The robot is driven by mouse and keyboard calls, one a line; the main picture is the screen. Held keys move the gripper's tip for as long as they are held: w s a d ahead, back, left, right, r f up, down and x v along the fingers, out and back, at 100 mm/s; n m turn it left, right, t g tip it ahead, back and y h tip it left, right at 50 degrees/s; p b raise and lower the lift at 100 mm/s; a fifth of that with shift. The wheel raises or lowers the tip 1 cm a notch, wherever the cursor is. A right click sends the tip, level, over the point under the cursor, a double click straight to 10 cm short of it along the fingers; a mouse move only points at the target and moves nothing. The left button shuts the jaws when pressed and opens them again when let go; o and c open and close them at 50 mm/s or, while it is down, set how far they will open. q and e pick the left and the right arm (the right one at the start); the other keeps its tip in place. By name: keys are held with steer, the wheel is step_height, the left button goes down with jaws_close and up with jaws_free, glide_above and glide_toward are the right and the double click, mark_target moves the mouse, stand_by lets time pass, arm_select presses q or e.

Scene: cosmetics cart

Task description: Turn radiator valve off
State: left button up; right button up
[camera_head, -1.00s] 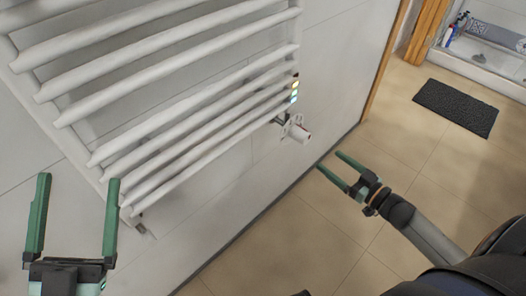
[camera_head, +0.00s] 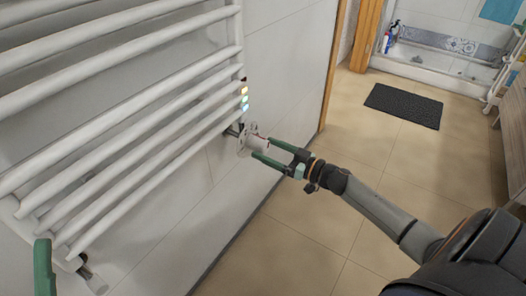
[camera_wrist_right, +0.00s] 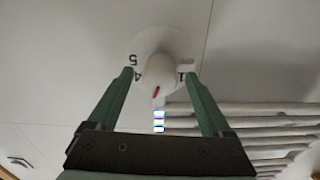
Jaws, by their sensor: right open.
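The white radiator valve (camera_head: 247,144) sits at the lower right corner of the towel radiator. In the right wrist view its round knob (camera_wrist_right: 158,70) carries a red mark, in front of a white dial with 5, 4 and 1 showing. My right gripper (camera_head: 264,147) is open, with its green fingertips at the valve. In the right wrist view the fingers (camera_wrist_right: 159,75) stand on either side of the knob; whether they touch it I cannot tell. One finger of my left gripper (camera_head: 43,265) shows at the lower left; its other finger is out of view.
The white towel radiator (camera_head: 120,120) fills the upper left, close to the tiled wall. Small coloured lights (camera_head: 244,98) glow on its right edge. Tiled floor (camera_head: 330,220) is free to the right. A dark mat (camera_head: 403,105) lies farther back.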

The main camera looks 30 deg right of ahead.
steer(key=shift+x, duration=1.05)
steer(key=shift+c, duration=0.4)
jaws_close()
